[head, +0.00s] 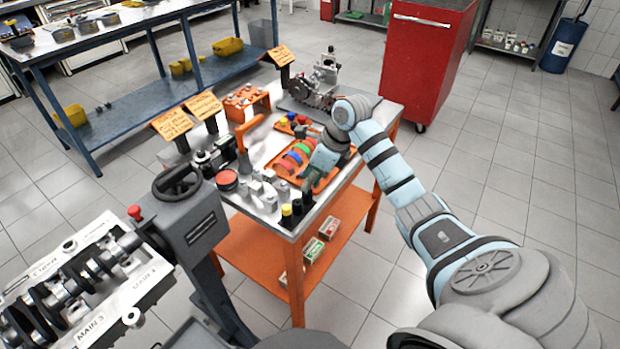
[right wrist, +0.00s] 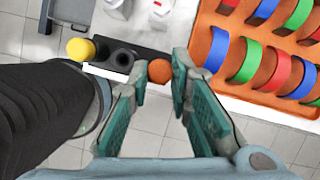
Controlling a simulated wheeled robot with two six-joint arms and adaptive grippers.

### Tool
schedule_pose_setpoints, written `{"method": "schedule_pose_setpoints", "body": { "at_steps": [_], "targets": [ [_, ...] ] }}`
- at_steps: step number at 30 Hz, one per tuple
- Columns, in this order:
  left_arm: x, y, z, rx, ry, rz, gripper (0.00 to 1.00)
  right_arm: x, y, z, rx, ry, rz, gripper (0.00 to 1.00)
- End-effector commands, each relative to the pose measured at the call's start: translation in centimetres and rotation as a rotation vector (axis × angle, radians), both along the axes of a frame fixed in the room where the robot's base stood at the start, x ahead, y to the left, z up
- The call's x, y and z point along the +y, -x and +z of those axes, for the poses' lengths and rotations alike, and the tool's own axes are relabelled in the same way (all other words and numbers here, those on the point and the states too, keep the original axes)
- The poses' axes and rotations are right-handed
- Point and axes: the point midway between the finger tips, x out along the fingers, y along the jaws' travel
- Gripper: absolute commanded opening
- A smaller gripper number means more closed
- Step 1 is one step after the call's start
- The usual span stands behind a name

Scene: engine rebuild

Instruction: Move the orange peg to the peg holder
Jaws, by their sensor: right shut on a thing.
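The orange peg (right wrist: 159,71) shows as a round orange top between the fingertips of my right gripper (right wrist: 160,75) in the right wrist view. The gripper is shut on it. The peg holder (right wrist: 122,57) is a dark block with open round holes, and a yellow-topped peg (right wrist: 80,49) stands at its left end. The orange peg is at the holder's right end; I cannot tell whether it is seated or just above. In the head view my right gripper (head: 308,188) is over the table's near corner by the holder (head: 290,222). My left gripper is not in view.
An orange tray (right wrist: 208,82) of coloured bearing shells lies right of the gripper. An engine block with a crankshaft (head: 85,275) is at the left. The table's near edge is close.

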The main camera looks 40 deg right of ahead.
Motion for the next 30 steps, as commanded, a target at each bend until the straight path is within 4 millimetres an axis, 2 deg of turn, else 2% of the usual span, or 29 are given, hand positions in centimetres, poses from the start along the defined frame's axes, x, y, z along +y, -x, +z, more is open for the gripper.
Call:
{"method": "schedule_pose_setpoints", "body": {
  "at_steps": [26, 27, 28, 30],
  "targets": [
    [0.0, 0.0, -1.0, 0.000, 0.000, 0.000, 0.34, 0.0, 0.0, -1.4, 0.000, 0.000, 0.000, 0.00],
    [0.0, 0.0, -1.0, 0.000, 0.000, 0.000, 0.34, 0.0, 0.0, -1.4, 0.000, 0.000, 0.000, 0.23],
    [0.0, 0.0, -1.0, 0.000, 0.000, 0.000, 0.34, 0.0, 0.0, -1.3, 0.000, 0.000, 0.000, 0.28],
    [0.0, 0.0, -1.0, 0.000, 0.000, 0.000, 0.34, 0.0, 0.0, -1.3, 0.000, 0.000, 0.000, 0.29]
  ]
}}
